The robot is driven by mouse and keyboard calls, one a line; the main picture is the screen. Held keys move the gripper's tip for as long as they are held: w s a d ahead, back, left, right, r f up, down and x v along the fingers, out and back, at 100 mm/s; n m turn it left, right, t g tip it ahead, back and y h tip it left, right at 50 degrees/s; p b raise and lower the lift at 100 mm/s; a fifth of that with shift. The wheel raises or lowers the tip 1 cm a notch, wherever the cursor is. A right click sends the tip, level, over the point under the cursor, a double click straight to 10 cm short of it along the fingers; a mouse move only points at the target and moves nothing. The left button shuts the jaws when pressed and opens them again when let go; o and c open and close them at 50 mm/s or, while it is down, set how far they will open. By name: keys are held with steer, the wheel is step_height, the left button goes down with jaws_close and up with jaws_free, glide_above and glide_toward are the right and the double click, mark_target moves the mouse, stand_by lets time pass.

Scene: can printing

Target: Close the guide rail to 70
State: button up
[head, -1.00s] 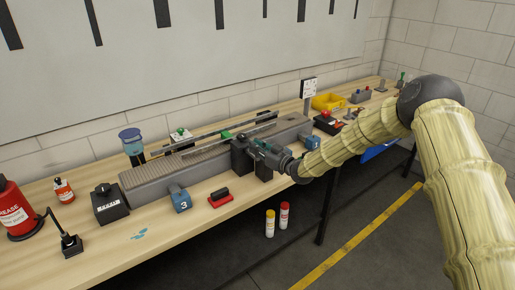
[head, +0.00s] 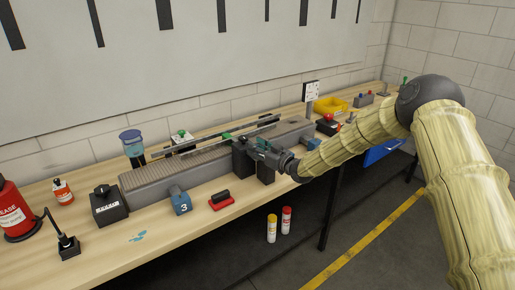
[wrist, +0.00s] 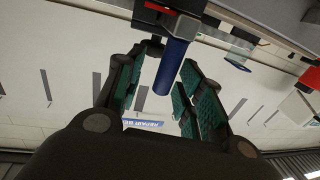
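The guide rail's long grey bars (head: 247,131) run along above the grey conveyor (head: 150,187) on the bench. Dark blocks (head: 241,158) stand at the conveyor's near side. My gripper (head: 262,150) is beside these blocks, at the conveyor's near edge. In the wrist view my gripper (wrist: 158,92) has its two green-padded fingers spread apart. A blue cylindrical handle (wrist: 174,66) under a red and grey block (wrist: 172,18) extends into the space between them. I cannot tell whether either finger touches it. The handle is hidden in the head view, and no rail scale reading is legible.
A blue block marked 3 (head: 181,202) and a red-based black block (head: 221,201) lie in front of the conveyor. A black counter box (head: 108,207) stands left. A yellow bin (head: 330,106) is at the back right.

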steer(key=shift+a, duration=0.1)
steer(key=v, duration=1.2)
steer(key=shift+f, duration=0.1)
steer(key=s+d+f+m+g+h+b, duration=0.1)
steer(key=s+d+f+m+g+h, duration=0.2)
steer(key=s+f, duration=1.1)
steer(key=s+d+f+m+g+h+b, duration=0.1)
steer(key=s+f+m+g+h, duration=0.25)
steer(key=s+f, duration=1.15)
steer(key=s+d+f+m+g+h, duration=0.1)
steer(key=s+d+f+g+h, duration=0.1)
steer(key=s, duration=0.8)
steer(key=s+d+f+m+g+h, duration=0.1)
steer(key=s+d+f, duration=0.3)
steer(key=s, duration=0.6)
steer(key=s+d+f+m+g+h, duration=0.1)
steer(key=s+d+f+g+h, duration=0.2)
steer(key=s, duration=0.8)
steer(key=shift+d+b, duration=0.35)
steer(key=shift+d, duration=0.85)
